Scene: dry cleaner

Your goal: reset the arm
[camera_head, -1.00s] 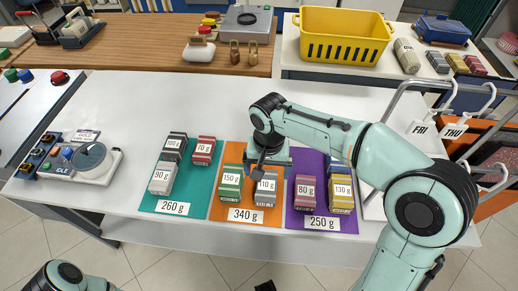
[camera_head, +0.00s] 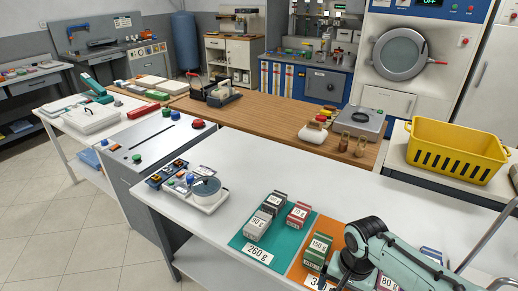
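My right arm (camera_head: 400,252) comes in from the lower right and reaches over the orange mat (camera_head: 300,270). Its gripper (camera_head: 333,279) points down at the bottom edge, beside the green 150 g block (camera_head: 318,250). The fingers are too small and cut off to tell whether they are open or hold anything. On the teal mat (camera_head: 244,241), labelled 260 g, stand a light grey block (camera_head: 257,224), a dark block (camera_head: 274,203) and a red block (camera_head: 299,215). A reddish 80 g block (camera_head: 386,283) shows partly below my arm. My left gripper is out of view.
A scale-like device (camera_head: 205,191) sits at the left of the white table (camera_head: 330,175). Behind it are a wooden counter (camera_head: 255,118) and a yellow basket (camera_head: 456,149). The table's middle is clear.

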